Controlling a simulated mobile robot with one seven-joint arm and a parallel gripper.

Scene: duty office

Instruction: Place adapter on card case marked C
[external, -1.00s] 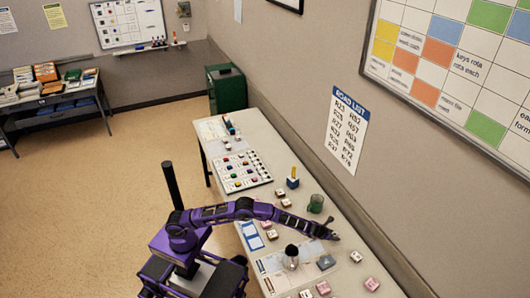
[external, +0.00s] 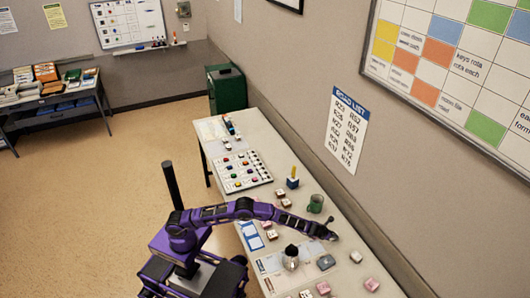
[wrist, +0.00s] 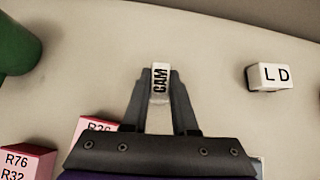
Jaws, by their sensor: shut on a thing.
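My gripper (wrist: 160,88) is shut on a small white block marked CAM (wrist: 160,80), held upright between the two fingertips in the wrist view. In the external view my gripper (external: 334,235) is over the back part of the long table, and the block is too small there to make out. I cannot tell from its marking whether this block is the adapter. A white case marked L D (wrist: 272,76) stands to the right of the gripper, apart from it. I cannot read a case marked C in either view.
A pink case marked R76 R32 (wrist: 24,161) and another pink one lie at lower left in the wrist view. A green cup (external: 316,204) stands near the gripper.

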